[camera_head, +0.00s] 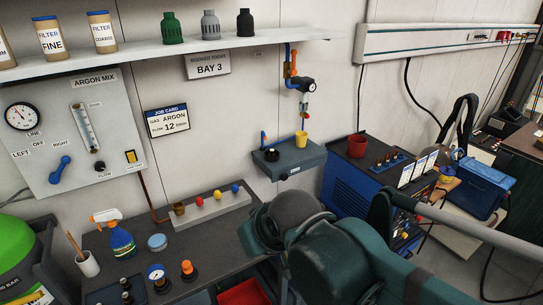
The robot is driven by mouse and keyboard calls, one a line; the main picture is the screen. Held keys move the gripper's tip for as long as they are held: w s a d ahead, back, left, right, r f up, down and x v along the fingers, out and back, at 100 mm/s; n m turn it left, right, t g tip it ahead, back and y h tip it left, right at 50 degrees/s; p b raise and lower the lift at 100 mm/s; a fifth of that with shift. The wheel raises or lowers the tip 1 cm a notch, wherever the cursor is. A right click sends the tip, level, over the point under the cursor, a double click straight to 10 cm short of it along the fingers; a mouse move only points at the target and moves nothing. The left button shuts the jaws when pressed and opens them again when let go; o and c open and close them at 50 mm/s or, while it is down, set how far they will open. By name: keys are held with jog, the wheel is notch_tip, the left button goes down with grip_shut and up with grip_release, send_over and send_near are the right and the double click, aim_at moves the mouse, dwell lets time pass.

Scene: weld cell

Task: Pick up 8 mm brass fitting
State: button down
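I cannot make out with certainty which thing is the 8 mm brass fitting; no size marking is readable. A small brown, cup-shaped piece (179,208) stands at the left end of a pale rack on the dark bench. My dark green arm fills the lower middle and hides part of the bench and the machine. My gripper does not show in this view.
The dark bench (205,243) bears a spray bottle (121,241), a blue round tin (157,242), a gauge (157,277) and an orange-topped part (188,269). The pale rack (211,208) has red, blue and yellow knobs.

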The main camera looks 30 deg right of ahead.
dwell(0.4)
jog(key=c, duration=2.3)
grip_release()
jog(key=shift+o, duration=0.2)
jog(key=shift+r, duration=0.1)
